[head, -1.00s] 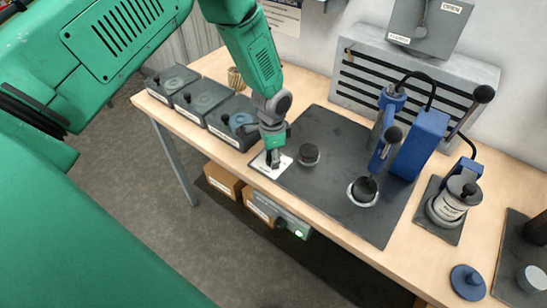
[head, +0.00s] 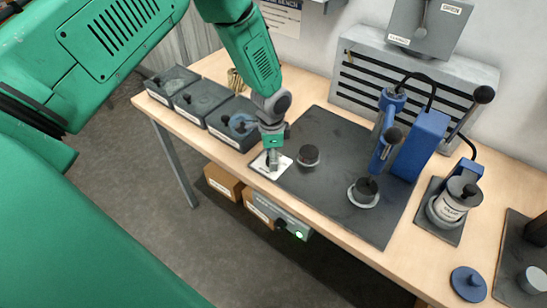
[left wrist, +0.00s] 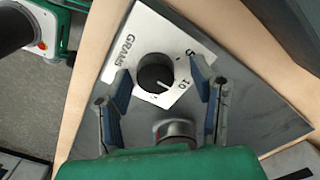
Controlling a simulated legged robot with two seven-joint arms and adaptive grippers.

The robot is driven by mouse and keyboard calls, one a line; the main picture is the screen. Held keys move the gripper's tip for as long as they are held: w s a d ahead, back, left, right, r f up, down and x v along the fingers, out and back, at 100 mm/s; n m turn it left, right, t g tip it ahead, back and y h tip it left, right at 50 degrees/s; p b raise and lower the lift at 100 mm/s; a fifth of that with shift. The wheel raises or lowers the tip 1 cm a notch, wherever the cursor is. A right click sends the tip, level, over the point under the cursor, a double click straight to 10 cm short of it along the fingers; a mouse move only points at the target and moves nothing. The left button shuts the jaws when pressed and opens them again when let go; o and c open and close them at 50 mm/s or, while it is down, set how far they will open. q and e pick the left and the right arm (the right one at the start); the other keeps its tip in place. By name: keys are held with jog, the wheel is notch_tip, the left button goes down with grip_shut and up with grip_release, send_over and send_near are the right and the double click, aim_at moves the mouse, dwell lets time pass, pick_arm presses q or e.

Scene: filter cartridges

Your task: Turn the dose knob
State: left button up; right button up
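The dose knob (left wrist: 155,73) is black and round with a white pointer line. It sits on a white dial plate (left wrist: 130,45) marked GRAMS, 5 and 10, and the pointer faces towards the 10. My left gripper (left wrist: 162,80) is open, with its blue-padded fingers on either side of the knob and gaps showing. In the head view my left gripper (head: 273,158) points down over the white plate (head: 262,168) at the table's front edge and hides the knob. My right gripper is out of view.
A dark mat (head: 330,190) lies right of the plate, with a black round piece (head: 308,155) close by. A blue press (head: 420,140) stands on the mat. Several grey boxes (head: 205,97) line the table's left. A jar (head: 452,203) and blue disc (head: 468,283) are at right.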

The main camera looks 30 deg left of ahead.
pick_arm(q)
jog(key=shift+s+f, duration=0.1)
notch_tip(320, 180, up, 12)
dwell(0.6)
jog(key=shift+a, duration=0.1)
jog(key=shift+f, duration=0.15)
